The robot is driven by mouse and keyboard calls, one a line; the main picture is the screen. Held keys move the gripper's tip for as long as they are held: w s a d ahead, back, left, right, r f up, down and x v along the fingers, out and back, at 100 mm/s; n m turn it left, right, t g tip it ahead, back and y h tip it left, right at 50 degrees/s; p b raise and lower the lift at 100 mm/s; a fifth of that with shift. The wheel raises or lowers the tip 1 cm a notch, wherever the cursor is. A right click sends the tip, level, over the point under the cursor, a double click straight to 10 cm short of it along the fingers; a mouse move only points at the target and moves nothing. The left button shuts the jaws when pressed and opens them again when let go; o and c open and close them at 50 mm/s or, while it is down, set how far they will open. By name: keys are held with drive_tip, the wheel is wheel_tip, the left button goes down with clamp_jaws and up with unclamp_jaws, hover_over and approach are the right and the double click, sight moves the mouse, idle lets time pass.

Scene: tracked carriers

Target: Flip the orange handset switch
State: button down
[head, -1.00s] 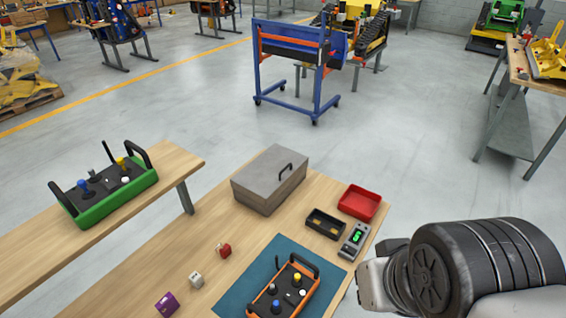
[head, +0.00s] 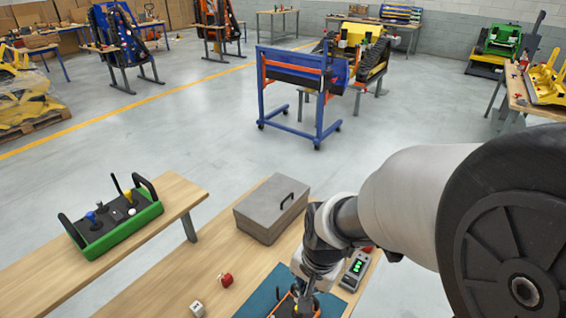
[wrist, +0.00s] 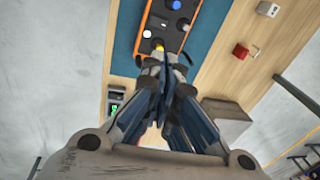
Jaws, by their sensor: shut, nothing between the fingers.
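The orange handset (wrist: 143,35) lies on a teal mat (wrist: 203,40) in the wrist view. Its dark panel carries a blue knob, a white knob, a yellow knob (wrist: 158,46) and small parts too small to tell apart.
A grey box with a handle (head: 270,208) stands behind the mat. A handheld meter with a green display (head: 356,268) lies to the right. A red block (head: 226,280) and a white block (head: 197,308) lie left. A green handset (head: 110,225) sits on the left bench.

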drive_tip(key=f, duration=0.2)
drive_tip(key=a+f+m, duration=0.1)
drive_tip(key=shift+w+a+f+g, duration=0.1)
drive_tip(key=shift+w+f+g, duration=0.15)
drive_tip(key=shift+w+g, duration=0.1)
drive_tip(key=f+b, duration=0.2)
drive_tip(key=f, duration=0.2)
drive_tip(key=f+b, duration=0.1)
drive_tip(key=f, duration=0.3)
drive_tip(key=w+a+f+b, duration=0.1)
drive_tip(key=f+b, duration=0.1)
drive_tip(key=f, duration=0.2)
drive_tip(key=shift+f+b, duration=0.3)
drive_tip(key=shift+f, duration=0.1)
drive_tip(key=shift+a+f, duration=0.1)
drive_tip(key=shift+f, duration=0.45)
